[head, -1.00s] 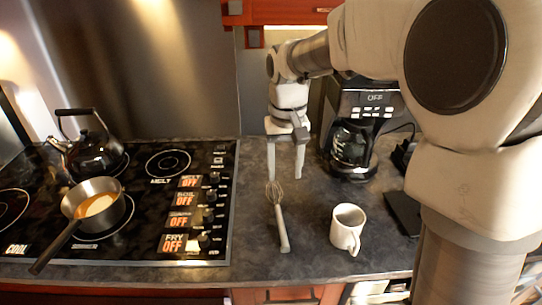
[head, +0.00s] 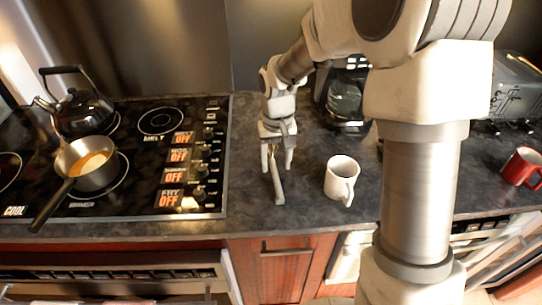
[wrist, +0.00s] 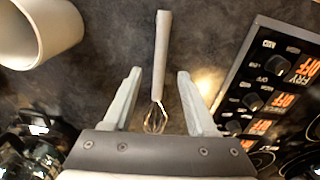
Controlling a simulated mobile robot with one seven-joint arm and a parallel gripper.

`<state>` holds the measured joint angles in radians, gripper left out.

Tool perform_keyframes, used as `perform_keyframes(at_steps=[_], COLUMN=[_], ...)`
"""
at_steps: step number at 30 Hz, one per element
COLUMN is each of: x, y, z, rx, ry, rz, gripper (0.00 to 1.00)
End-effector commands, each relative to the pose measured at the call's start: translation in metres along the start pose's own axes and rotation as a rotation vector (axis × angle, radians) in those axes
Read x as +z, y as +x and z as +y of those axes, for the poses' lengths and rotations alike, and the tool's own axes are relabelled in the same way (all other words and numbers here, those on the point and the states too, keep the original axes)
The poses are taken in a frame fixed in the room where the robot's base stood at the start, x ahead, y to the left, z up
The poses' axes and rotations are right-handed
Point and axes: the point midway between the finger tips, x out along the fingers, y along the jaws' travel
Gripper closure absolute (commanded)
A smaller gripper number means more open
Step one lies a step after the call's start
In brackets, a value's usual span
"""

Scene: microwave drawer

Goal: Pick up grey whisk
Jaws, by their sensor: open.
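The grey whisk (head: 277,187) lies on the dark countertop between the stove and the white mug. In the head view its handle points toward the counter's front edge, and its wire end is hidden by my gripper (head: 277,168). In the wrist view the whisk (wrist: 161,62) lies between the two fingers of my gripper (wrist: 157,85), with its wire head nearest the palm and its handle reaching out past the fingertips. The jaws are open, with a gap on both sides of the whisk.
A white mug (head: 341,178) stands just right of the whisk. The stove (head: 150,200) with a pan (head: 92,170) and a black kettle (head: 82,112) is on the left. A coffee maker (head: 345,100) stands behind, and a red mug (head: 522,168) is at the far right.

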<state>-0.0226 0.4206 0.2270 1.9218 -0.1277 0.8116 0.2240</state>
Motion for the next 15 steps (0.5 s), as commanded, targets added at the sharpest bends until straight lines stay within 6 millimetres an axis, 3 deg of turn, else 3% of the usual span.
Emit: perform_keyframes(at_steps=[6, 15], x=[0.001, 0.000], y=[0.034, 0.042], z=[0.000, 0.000], rx=[0.000, 0.000], ry=[-0.001, 0.000], rz=[-0.005, -0.001], gripper=[0.43, 0.43])
